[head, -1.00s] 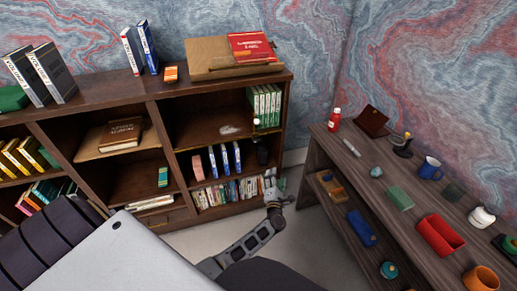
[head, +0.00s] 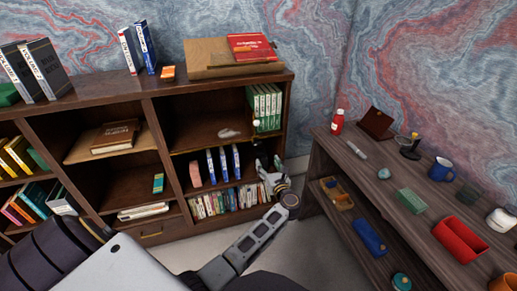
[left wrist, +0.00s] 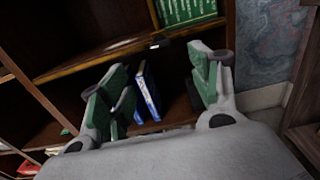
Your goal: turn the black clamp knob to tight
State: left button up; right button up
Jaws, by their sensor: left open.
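In the left wrist view a small dark fitting (left wrist: 161,43) with a pale spot sits on the shelf edge under the green books, above and between my fingers. It may be the clamp; I cannot make out its knob. In the head view a small pale round piece (head: 256,123) shows near the same shelf edge. My left gripper (head: 268,164) is open and empty in front of the bookcase's right bay, below that edge. Its two green-padded fingers (left wrist: 160,88) stand wide apart in the wrist view, with nothing between them touching. My right gripper is not in view.
Green books (head: 264,106) stand above the shelf edge, and blue-and-white books (head: 223,164) stand in the bay below, left of my gripper. The bookcase's right side wall is close. A dark table (head: 372,173) with several objects stands to the right, across a floor gap.

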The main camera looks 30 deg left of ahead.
aim_at(258, 144)
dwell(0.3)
pick_arm(q)
jog(key=b+x, duration=0.1)
jog(key=x, duration=1.1)
jog(key=shift+w, duration=0.1)
jog(key=shift+x, duration=0.85)
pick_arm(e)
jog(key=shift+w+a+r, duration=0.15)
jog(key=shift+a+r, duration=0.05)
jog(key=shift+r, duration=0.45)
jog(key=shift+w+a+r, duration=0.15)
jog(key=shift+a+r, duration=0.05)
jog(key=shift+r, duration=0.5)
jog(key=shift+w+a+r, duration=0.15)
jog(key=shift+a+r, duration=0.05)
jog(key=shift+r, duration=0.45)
pick_arm(q)
jog(key=shift+c, duration=0.3)
jog(key=c, duration=0.9)
jog(key=shift+c, duration=0.2)
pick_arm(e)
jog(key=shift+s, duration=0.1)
